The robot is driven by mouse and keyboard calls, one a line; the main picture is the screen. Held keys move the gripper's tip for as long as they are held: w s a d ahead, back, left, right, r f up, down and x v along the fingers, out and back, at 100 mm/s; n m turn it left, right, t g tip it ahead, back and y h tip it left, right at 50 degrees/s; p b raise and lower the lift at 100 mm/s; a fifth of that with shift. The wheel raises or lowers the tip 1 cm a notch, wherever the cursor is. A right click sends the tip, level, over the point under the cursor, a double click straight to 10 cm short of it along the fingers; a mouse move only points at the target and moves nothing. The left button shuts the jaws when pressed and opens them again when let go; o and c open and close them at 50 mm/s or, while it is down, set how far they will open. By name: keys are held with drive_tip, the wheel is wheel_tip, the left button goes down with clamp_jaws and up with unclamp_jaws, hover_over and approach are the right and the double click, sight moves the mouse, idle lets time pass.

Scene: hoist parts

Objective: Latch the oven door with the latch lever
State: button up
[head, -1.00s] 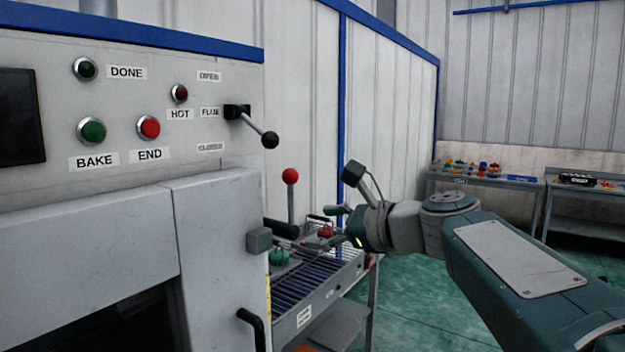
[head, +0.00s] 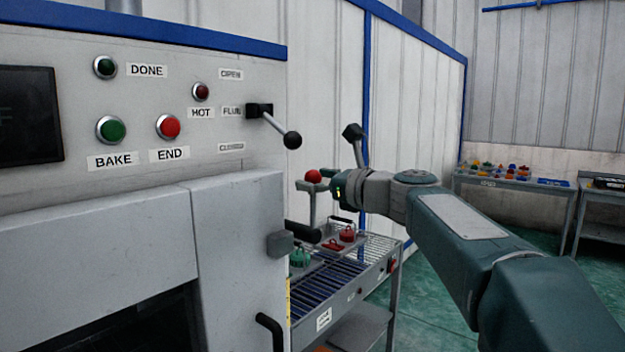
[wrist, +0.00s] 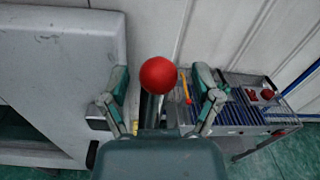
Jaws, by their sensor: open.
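The latch lever stands upright at the right edge of the oven front, with a red ball knob (head: 313,176) on a grey rod. The oven door (head: 238,240) is the pale grey panel below the controls, and it looks shut or nearly so. My gripper (head: 322,180) is at the red knob, coming from the right. In the wrist view the red knob (wrist: 158,75) sits between the two open fingers, with a gap on each side. The fingers do not visibly touch it. A grey block (head: 280,244) is on the door's right edge.
The flue lever (head: 291,140) with a black knob sticks out above left of my gripper. A roller cart (head: 330,278) with red and green parts stands right of the oven. A black door handle (head: 270,330) is low on the door.

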sight(256, 253)
drive_tip(key=shift+w+a, duration=0.15)
drive_tip(key=shift+a, duration=0.1)
clamp_jaws()
drive_tip(key=shift+a, duration=0.1)
drive_tip(key=s+a+f+n, duration=0.1)
drive_tip(key=s+n, duration=0.1)
drive_tip(key=s+a+f+n, duration=0.1)
drive_tip(key=s+a+n, duration=0.1)
drive_tip(key=n, duration=0.1)
drive_tip(key=s+a+n, duration=0.1)
drive_tip(key=n, duration=0.2)
drive_tip(key=shift+s+a+f, duration=0.2)
drive_tip(key=shift+s+f, duration=0.2)
drive_tip(key=f+n, duration=0.1)
drive_tip(key=n, duration=0.1)
drive_tip(key=s+a+f+n, duration=0.2)
drive_tip(key=f+n, duration=0.1)
drive_tip(key=shift+s+f+n, duration=0.1)
drive_tip(key=shift+s+n, duration=0.15)
drive_tip(key=shift+n, duration=0.05)
drive_tip(key=f+n, duration=0.2)
drive_tip(key=n, duration=0.1)
drive_tip(key=shift+s+a+f+y, duration=0.2)
drive_tip(key=shift+s+f+y, duration=0.1)
drive_tip(key=shift+f, duration=0.1)
drive_tip(key=shift+f+n, duration=0.85)
drive_tip(key=shift+n, duration=0.15)
drive_tip(key=shift+f, duration=0.15)
